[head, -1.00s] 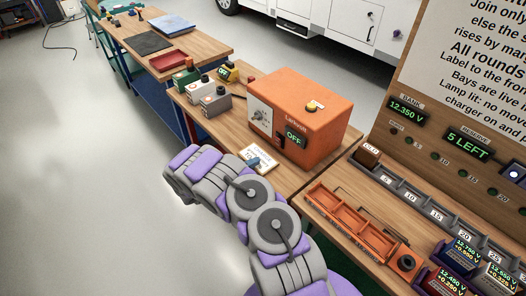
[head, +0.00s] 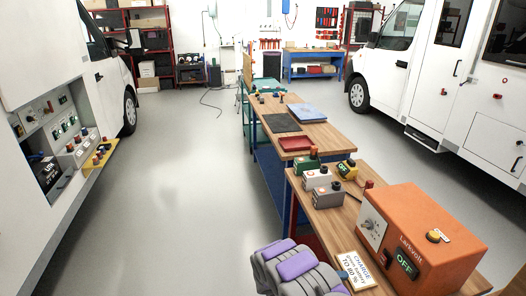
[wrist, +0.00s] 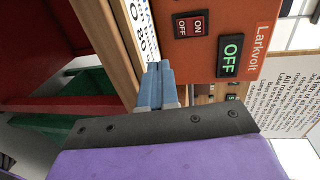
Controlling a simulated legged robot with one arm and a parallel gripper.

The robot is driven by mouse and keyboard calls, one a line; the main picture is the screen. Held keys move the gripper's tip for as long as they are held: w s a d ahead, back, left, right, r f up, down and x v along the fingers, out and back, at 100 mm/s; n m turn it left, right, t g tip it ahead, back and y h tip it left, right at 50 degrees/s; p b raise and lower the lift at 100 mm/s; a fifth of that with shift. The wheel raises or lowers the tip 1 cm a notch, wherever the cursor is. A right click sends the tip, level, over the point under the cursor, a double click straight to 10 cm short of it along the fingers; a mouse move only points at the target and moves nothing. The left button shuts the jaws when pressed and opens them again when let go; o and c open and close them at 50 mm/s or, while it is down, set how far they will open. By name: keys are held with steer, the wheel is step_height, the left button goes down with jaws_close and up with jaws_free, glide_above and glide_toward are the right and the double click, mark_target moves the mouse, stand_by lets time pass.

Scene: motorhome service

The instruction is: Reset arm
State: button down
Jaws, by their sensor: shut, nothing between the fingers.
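My arm, grey with purple pads, shows at the bottom of the head view. My gripper (wrist: 154,84) shows in the wrist view as two blue fingers pressed together with nothing between them. In the head view its blue tip (head: 343,275) is mostly hidden by my arm, by the left edge of a white card (head: 355,272) reading "CHARGE ... TO 80 %". The orange Larkvolt box (head: 425,235) is just beyond, its green display reading OFF. In the wrist view the box (wrist: 215,55) lies ahead of the fingers, with an ON/OFF switch (wrist: 192,24). I cannot tell whether the fingers touch the card.
The wooden bench (head: 322,222) holds grey, green and yellow blocks left of the box. A second bench (head: 335,136) with a red tray (head: 296,144) stands behind. White vehicles flank both sides. The grey floor (head: 180,190) on the left is open.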

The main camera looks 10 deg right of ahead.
steer(key=s+d+r+m+g+y, duration=0.1)
steer(key=s+d+r+m+g, duration=0.15)
steer(key=s+r+m, duration=0.4)
steer(key=s+d+r+m+g, duration=0.1)
steer(key=r+m+g, duration=0.25)
steer(key=r, duration=0.55)
steer(key=s+a+r+m+g+y, duration=0.1)
steer(key=s+a+r+m+y, duration=0.25)
steer(key=s+r+m, duration=0.6)
steer(key=s+a+r+m+t+y, duration=0.2)
steer(key=s+a+m+y, duration=0.3)
steer(key=s+a+m, duration=0.3)
steer(key=s+a+r+m+t+y, duration=0.2)
steer(key=s+a+m+y, duration=0.4)
steer(key=s+a, duration=0.8)
steer(key=r+m, duration=0.1)
steer(key=m, duration=0.2)
steer(key=shift+a+r, duration=0.25)
steer(key=shift+r, duration=0.15)
steer(key=shift+w+y, duration=0.1)
steer(key=shift+y, duration=0.15)
